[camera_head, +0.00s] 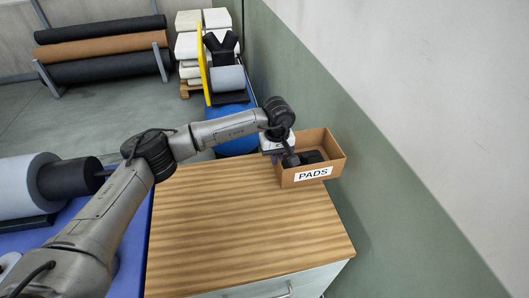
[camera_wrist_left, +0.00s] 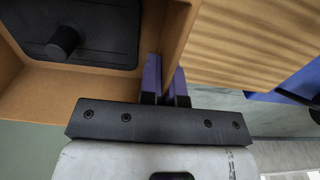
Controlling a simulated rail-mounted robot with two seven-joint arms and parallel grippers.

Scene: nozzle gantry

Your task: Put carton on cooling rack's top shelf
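The carton is a brown open-topped box (camera_head: 333,160) with a white "PADS" label, standing at the far right corner of the wooden cabinet top. Its wall and floor also show in the wrist view (camera_wrist_left: 60,88). My left gripper (camera_head: 285,156) is at the carton's left wall. In the wrist view its two purple-dark fingers (camera_wrist_left: 166,82) straddle that wall close together, one inside and one outside, and look shut on it. A dark pad with a round knob (camera_wrist_left: 80,35) lies inside the carton. My right gripper is out of view. I see no cooling rack.
The wooden top (camera_head: 235,230) is otherwise clear. A green and white wall (camera_head: 400,170) stands close to the carton's right. A blue surface with a pale roll (camera_head: 22,185) is at left. Behind are a yellow panel (camera_head: 203,65) and a rack of rolls (camera_head: 105,48).

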